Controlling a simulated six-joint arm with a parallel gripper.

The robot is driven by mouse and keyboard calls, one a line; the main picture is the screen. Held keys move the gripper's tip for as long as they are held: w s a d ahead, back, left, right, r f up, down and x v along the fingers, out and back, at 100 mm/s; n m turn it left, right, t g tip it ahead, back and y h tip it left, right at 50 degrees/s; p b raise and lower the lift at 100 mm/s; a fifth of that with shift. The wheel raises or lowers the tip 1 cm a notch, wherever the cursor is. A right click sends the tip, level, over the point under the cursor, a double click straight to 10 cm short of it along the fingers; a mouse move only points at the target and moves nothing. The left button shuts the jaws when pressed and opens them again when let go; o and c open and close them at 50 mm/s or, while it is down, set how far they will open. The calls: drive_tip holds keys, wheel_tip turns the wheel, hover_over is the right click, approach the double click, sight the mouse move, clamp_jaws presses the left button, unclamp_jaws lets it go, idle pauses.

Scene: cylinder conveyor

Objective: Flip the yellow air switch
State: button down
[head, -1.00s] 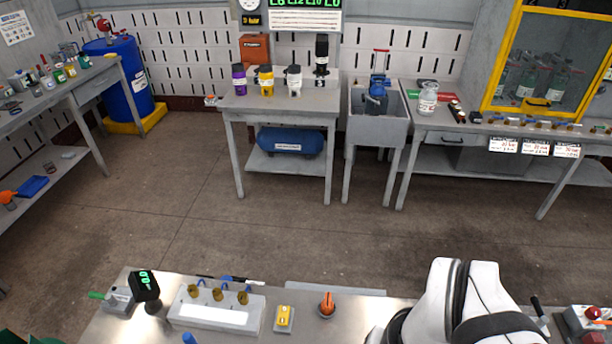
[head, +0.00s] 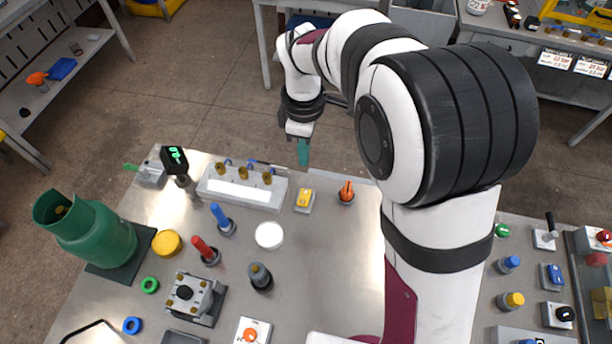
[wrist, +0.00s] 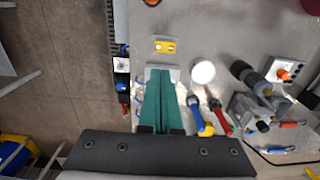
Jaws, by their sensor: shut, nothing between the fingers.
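The yellow air switch (head: 304,198) sits on a small light plate near the far edge of the bench, between a white block with several brass fittings and an orange knob. It also shows in the wrist view (wrist: 165,46), above the fingertips. My gripper (head: 303,157) has teal fingers pointing down, at the bench's far edge, beyond the switch and apart from it. In the wrist view the fingers (wrist: 160,72) are together with nothing between them, and they cover much of the white block.
The white block (head: 243,190) stands left of the switch and the orange knob (head: 346,192) to its right. A white disc (head: 269,235), a blue-topped post (head: 221,218) and a red-topped post (head: 205,251) stand nearer. A green cylinder (head: 95,235) is at the left.

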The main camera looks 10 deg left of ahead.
sight(305, 193)
wheel_tip(305, 193, down, 12)
drive_tip(key=shift+f, duration=0.4)
drive_tip(key=shift+w+f, duration=0.1)
drive_tip(key=shift+f, duration=0.1)
